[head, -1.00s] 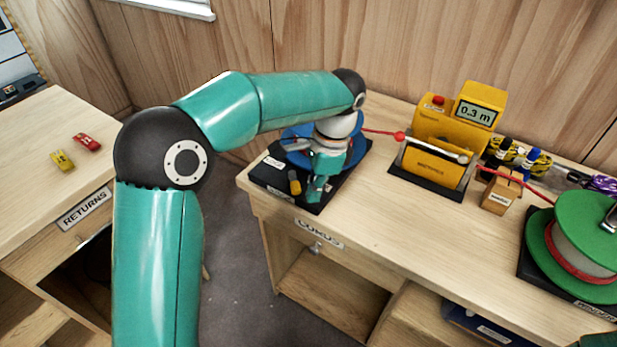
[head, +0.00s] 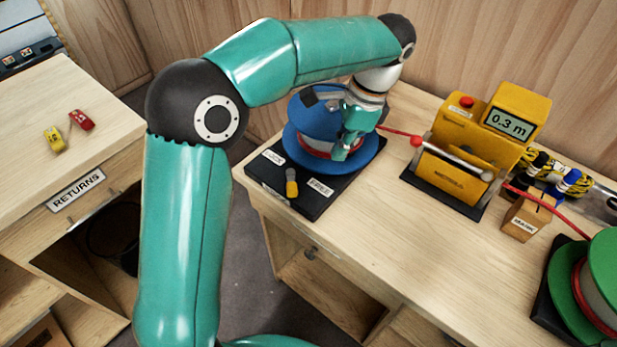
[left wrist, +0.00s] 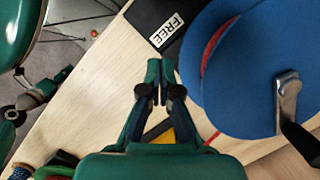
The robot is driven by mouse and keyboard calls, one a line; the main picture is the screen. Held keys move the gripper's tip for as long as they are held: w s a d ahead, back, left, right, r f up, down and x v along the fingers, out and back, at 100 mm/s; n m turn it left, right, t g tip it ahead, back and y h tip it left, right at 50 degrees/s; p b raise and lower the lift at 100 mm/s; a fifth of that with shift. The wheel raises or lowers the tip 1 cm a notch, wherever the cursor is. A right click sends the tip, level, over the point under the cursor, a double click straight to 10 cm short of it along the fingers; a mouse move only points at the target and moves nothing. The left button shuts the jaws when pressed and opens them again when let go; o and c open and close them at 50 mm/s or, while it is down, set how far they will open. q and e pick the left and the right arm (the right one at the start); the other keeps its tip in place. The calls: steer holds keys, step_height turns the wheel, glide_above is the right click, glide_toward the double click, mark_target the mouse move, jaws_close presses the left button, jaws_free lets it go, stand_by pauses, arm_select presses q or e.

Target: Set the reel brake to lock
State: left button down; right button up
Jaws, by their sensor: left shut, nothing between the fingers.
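The blue reel (head: 318,115) stands on a black base (head: 325,200) at the left end of the bench. The brake lever (head: 291,184), with a yellow grip, sits at the base's front, between the LOCK label (head: 271,157) and the FREE label (head: 320,187). It points toward the front edge, at neither label clearly. My left gripper (head: 341,154) is shut and empty, above the base's right side and in front of the reel, apart from the lever. In the left wrist view its fingertips (left wrist: 160,68) show near the FREE label (left wrist: 166,30); the lever is not visible there.
A yellow meter (head: 462,155) reading 0.3 m stands right of the reel, with a red rope (head: 400,132) running between them. Further right are a MARK block (head: 525,218) and a green reel (head: 603,265). Bare bench lies in front of the meter.

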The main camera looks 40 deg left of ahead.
mark_target(303, 193)
arm_select(q)
steer(key=shift+a, duration=0.1)
steer(key=x, duration=1)
steer(key=shift+f, duration=0.15)
steer(key=shift+s+a, duration=1.15)
steer(key=shift+a, duration=0.1)
steer(key=shift+s+a, duration=0.15)
steer(key=shift+a, duration=0.1)
arm_select(e)
steer(key=shift+r, duration=0.15)
arm_select(q)
steer(key=shift+d, duration=0.1)
